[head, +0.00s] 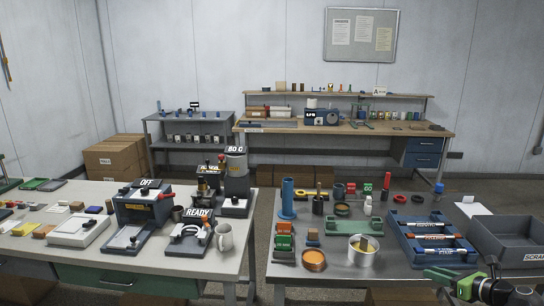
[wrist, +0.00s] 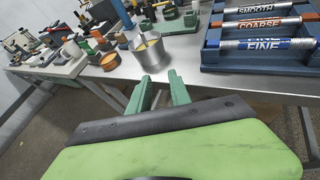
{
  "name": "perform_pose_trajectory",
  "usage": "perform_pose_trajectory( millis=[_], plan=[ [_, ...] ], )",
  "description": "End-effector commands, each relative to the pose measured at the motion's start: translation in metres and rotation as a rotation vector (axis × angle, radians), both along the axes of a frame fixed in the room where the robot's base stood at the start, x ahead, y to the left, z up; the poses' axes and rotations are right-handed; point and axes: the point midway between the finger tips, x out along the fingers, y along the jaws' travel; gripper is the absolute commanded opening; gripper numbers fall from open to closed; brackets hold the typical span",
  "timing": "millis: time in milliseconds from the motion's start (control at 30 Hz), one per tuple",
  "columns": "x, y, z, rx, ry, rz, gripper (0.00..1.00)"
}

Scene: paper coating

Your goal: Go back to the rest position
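My gripper (wrist: 160,84) shows two green fingers in the wrist view, spread apart with nothing between them. It points toward the front edge of the right table, and the cup stands just beyond the fingertips in that picture. In the head view my green and black gripper (head: 468,286) is at the bottom right, in front of the right table; its fingertips are hard to make out there. The blue rack (head: 411,245) holds rods labelled SMOOTH, COARSE and FINE; it also shows in the wrist view (wrist: 213,40).
The right table (head: 330,272) carries a metal cup (head: 363,257), an orange dish (head: 314,260), a green tray (head: 352,227) and a grey SCRAP bin (head: 505,246). The left table holds a device marked OFF (head: 140,208) and a mug (head: 224,238). A floor gap separates the tables.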

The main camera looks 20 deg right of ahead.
Motion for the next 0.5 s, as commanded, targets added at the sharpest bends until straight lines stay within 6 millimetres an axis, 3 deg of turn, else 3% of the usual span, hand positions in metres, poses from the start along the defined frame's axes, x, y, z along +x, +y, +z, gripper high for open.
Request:
perform_pose_trajectory(
  millis=[67, 267, 500],
  plan=[
    [0.001, 0.001, 0.0, 0.0, 0.0, 0.001, 0.24],
    [0.038, 0.033, 0.002, 0.0, 0.0, 0.075, 0.24],
    [0.09, 0.084, 0.005, 0.0, -0.001, 0.186, 0.24]
  ],
)
